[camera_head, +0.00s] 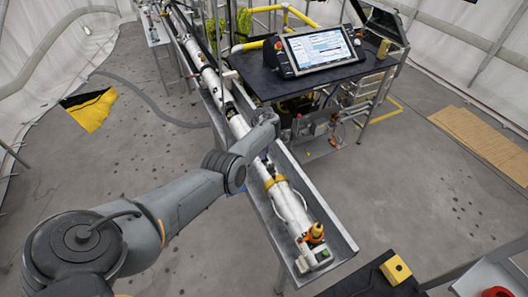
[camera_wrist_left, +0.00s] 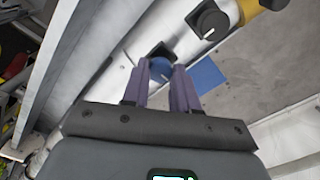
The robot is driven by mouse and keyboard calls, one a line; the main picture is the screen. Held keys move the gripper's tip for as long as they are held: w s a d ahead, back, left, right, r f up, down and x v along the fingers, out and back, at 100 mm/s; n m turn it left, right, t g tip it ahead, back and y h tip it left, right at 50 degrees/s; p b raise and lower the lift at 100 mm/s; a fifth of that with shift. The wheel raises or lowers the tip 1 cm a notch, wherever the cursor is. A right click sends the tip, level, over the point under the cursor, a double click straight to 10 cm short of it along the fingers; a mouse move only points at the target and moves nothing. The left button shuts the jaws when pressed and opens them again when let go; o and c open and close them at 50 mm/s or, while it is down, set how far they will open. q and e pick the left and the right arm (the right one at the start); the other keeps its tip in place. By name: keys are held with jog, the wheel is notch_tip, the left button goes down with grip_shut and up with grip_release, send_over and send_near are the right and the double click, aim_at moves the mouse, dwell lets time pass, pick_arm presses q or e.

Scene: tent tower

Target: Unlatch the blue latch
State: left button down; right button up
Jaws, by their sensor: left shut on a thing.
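The blue latch (camera_wrist_left: 161,67) shows in the left wrist view as a small blue knob on the white tube, between my purple fingertips. My left gripper (camera_wrist_left: 162,72) is shut on it, with one finger on each side. In the head view my left arm reaches over the white tube (camera_head: 289,206) in its metal trough, and the gripper and latch there are mostly hidden by the wrist. My right gripper is in neither view.
A black knob (camera_wrist_left: 211,21) and a yellow band (camera_wrist_left: 250,8) sit on the tube near the gripper. A flat blue patch (camera_wrist_left: 207,76) lies beside the right finger. A black table with a tablet screen (camera_head: 321,49) stands right of the trough.

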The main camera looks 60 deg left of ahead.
pick_arm(q)
jog(key=c, duration=0.9)
grip_release()
jog(key=shift+o, duration=0.2)
jog(key=shift+r, duration=0.1)
jog(key=shift+r, duration=0.3)
notch_tip(320, 180, up, 10)
jog(key=p, duration=0.2)
jog(key=shift+p, duration=0.35)
